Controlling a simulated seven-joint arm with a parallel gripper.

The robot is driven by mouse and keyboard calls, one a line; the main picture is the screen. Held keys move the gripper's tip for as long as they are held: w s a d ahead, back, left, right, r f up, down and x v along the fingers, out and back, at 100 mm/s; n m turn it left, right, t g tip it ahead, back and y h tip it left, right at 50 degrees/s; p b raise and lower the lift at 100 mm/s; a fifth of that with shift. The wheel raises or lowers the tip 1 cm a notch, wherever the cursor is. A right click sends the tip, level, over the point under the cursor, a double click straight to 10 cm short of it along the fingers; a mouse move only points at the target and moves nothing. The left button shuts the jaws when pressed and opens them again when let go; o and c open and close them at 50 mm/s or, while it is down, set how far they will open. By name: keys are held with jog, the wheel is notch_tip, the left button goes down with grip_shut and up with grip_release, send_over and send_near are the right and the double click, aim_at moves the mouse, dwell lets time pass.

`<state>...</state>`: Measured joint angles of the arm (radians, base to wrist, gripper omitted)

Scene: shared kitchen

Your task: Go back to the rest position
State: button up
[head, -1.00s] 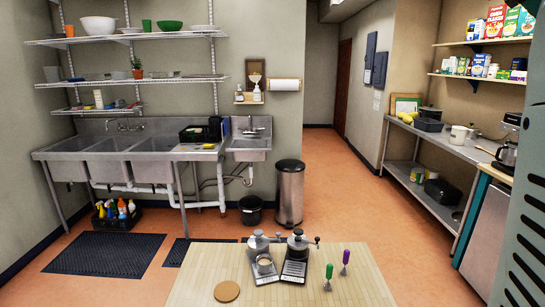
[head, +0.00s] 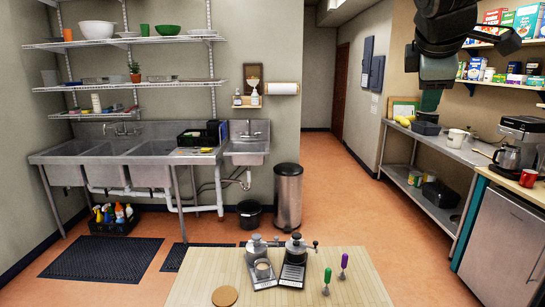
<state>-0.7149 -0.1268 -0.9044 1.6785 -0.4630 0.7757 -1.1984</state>
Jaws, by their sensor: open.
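My gripper (head: 459,50) shows dark at the upper right of the head view, high in front of the right wall's shelves. Its fingers are spread wide apart and I see nothing between them. It is well clear of the wooden table (head: 212,270) at the bottom. It hides part of the shelves and the wall behind it.
Two metal devices on dark flat bases (head: 292,270), a green-handled tool (head: 327,280), a purple-handled tool (head: 344,262) and a round coaster (head: 225,296) are on the table. A coffee maker (head: 520,145) and red mug (head: 528,178) stand at right. The middle floor is clear.

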jog(key=s+a+f+n+y, duration=0.2)
jog(key=s+a+f+y, duration=0.15)
jog(key=s+a, duration=0.5)
jog(key=s+a+f+n+y, duration=0.25)
jog(key=s+a+f, duration=0.25)
jog(key=s+a, duration=0.4)
jog(key=s+f+m+g+h, duration=0.1)
jog(key=s+f+m, duration=0.6)
jog(key=m, duration=0.9)
jog(key=shift+s+a+f+g, duration=0.15)
jog(key=shift+a+f+g, duration=0.05)
jog(key=shift+g, duration=0.6)
jog(key=shift+m, duration=0.25)
